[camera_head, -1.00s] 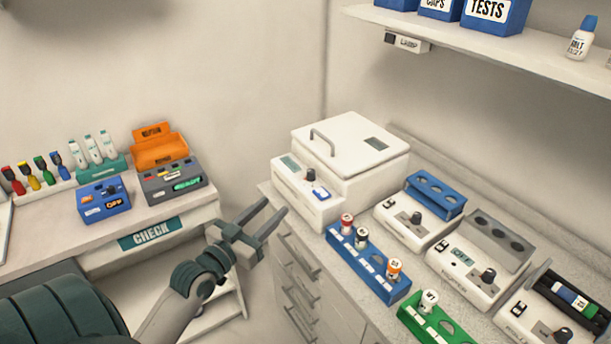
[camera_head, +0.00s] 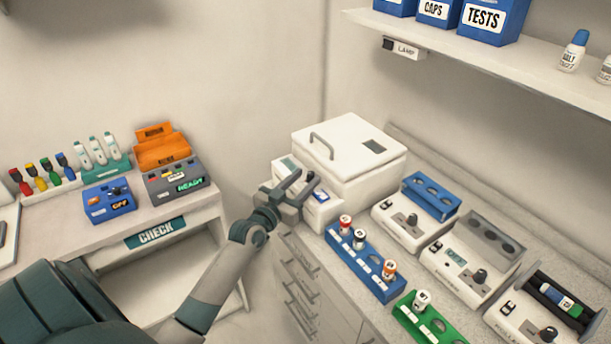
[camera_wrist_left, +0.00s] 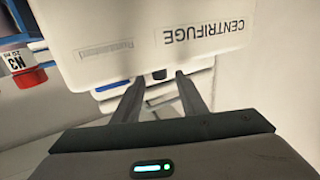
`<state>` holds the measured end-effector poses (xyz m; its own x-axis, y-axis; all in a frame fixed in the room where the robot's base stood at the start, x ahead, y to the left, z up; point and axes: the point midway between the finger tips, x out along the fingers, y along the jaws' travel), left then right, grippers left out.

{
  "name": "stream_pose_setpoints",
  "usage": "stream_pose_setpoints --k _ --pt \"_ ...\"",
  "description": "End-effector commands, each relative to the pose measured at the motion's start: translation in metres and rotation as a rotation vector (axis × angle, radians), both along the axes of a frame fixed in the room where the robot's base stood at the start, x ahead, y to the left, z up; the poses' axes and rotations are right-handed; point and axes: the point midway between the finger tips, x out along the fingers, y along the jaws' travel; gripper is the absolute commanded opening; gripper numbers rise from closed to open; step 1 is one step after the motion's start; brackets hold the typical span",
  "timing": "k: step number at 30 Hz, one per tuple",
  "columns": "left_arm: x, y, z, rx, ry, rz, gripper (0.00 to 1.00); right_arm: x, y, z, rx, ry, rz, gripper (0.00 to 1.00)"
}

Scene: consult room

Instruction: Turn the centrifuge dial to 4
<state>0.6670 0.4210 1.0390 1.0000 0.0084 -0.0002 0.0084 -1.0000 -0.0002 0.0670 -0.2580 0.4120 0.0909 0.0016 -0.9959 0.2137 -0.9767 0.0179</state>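The white centrifuge (camera_head: 345,160) stands at the back left end of the right-hand counter, its lid shut. Its low front panel carries a display, a dark dial and a blue-marked part. My left gripper (camera_head: 304,177) is over this panel and largely hides the dial in the head view. In the left wrist view the CENTRIFUGE label (camera_wrist_left: 209,36) appears upside down on the front face. There the gripper (camera_wrist_left: 160,78) is open, with a small dark part, apparently the dial (camera_wrist_left: 159,75), between the fingertips. Contact and the dial's setting cannot be told. My right gripper is not in view.
A blue rack (camera_head: 368,265) with capped vials stands close in front of the centrifuge; its red-capped vial (camera_wrist_left: 22,68) shows in the wrist view. Other dial devices (camera_head: 470,262) and a green rack (camera_head: 437,325) stand further right. A shelf (camera_head: 490,58) hangs above.

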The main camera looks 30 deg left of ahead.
Motion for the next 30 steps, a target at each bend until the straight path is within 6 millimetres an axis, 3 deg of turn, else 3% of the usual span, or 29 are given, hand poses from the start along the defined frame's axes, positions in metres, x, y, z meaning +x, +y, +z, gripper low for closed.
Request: stream_pose_setpoints --k 13,14,18,19,25,30 --pt "0.010 0.000 0.000 0.000 0.001 0.000 0.39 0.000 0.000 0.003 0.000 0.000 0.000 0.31" --pt "0.010 0.000 0.000 0.000 0.001 0.000 0.36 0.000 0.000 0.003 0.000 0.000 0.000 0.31" --pt "0.009 0.000 0.000 0.000 0.001 0.000 0.03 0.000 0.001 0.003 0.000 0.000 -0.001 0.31" --pt "0.009 0.000 0.000 0.000 0.000 0.000 0.00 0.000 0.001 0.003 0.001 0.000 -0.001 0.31" --pt "0.010 0.000 0.001 -0.001 0.000 0.007 0.00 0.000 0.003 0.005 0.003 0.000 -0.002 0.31" --pt "0.010 0.000 0.005 -0.004 -0.003 0.049 0.00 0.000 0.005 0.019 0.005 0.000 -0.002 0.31"
